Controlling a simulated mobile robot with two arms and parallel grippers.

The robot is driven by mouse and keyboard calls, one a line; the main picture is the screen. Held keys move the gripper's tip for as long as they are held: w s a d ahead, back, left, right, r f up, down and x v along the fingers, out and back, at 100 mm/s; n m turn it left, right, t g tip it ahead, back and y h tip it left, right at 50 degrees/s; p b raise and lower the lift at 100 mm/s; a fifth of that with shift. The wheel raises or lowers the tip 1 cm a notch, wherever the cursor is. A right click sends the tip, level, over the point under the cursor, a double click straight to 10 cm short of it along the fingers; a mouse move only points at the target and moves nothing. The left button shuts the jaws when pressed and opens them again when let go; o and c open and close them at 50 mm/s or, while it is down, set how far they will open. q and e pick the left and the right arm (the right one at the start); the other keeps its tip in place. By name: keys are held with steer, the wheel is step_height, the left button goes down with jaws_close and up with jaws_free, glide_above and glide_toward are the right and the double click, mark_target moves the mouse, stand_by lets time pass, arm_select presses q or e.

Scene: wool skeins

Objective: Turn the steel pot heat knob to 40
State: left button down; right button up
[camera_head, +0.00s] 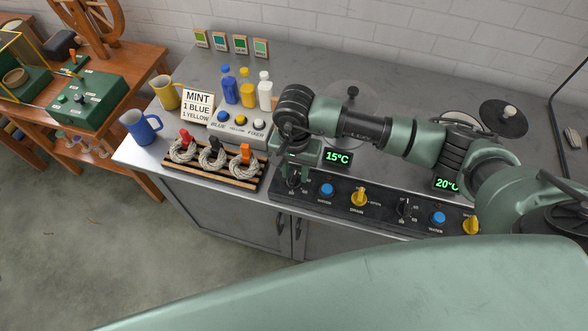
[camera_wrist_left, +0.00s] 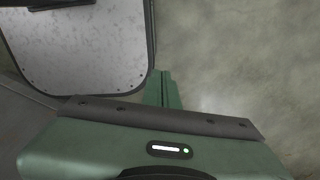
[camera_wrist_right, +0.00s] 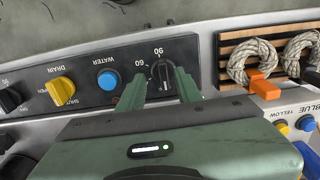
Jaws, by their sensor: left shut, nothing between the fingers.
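The black heat knob (camera_wrist_right: 163,74) sits at one end of the dark control panel in the right wrist view, with upside-down 60 and 90 marks by it. My right gripper (camera_wrist_right: 159,76) is there with its fingers apart, one on each side of the knob; I cannot tell if they touch it. In the head view my right gripper (camera_head: 293,176) largely covers this knob, below the 15°C display (camera_head: 337,158). Its exact setting is unclear. My left gripper (camera_wrist_left: 163,84) is shut and empty, over the floor.
The panel (camera_head: 335,205) also has blue water buttons (camera_head: 327,190), yellow drain knobs (camera_head: 359,198) and a second black knob (camera_head: 404,209). Left of it stands a wooden rack (camera_head: 212,172) with rope skeins. A blue mug (camera_head: 140,127) is near the counter's left end.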

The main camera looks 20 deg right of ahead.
mark_target(294, 176)
steer(key=shift+w+f, duration=0.2)
steer(key=shift+f, duration=0.35)
steer(key=shift+w+f, duration=0.2)
steer(key=shift+f, duration=0.6)
arm_select(q)
steer(key=w, duration=0.6)
arm_select(e)
steer(key=c, duration=0.5)
jaws_close()
steer(key=shift+f+m+b, duration=0.1)
steer(key=shift+m+b, duration=0.8)
steer(key=m+b, duration=0.2)
steer(key=shift+m, duration=0.3)
steer(key=m+b, duration=0.3)
steer(key=shift+m+b, duration=0.3)
arm_select(q)
step_height(294, 176, down, 10)
steer(key=s+b, duration=0.2)
steer(key=shift+s+b, duration=0.25)
steer(key=shift+b, duration=0.15)
arm_select(e)
steer(key=shift+m, duration=1.9)
arm_select(q)
steer(key=shift+d, duration=0.1)
arm_select(e)
steer(key=shift+r, duration=0.2)
